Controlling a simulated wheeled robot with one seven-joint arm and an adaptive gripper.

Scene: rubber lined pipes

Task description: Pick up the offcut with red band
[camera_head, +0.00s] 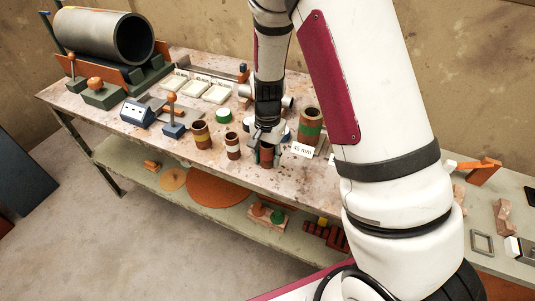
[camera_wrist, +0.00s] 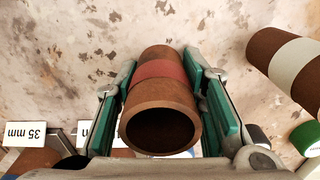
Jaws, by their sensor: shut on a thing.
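The offcut with the red band (camera_wrist: 160,90) is a short brown pipe piece with an open end facing the wrist camera. In the wrist view my gripper (camera_wrist: 168,92) has its green-padded fingers on both sides of it, shut on it. In the head view my gripper (camera_head: 266,143) points down at the bench's front part, with the offcut (camera_head: 267,156) partly hidden between the fingers. I cannot tell whether the offcut touches the bench top.
A white-banded offcut (camera_head: 233,146) and a yellow-banded one (camera_head: 201,135) stand left of my gripper. A larger green-banded pipe (camera_head: 310,127) stands right, behind a "45 mm" label (camera_head: 302,151). A large grey pipe (camera_head: 105,38) lies at the bench's far left.

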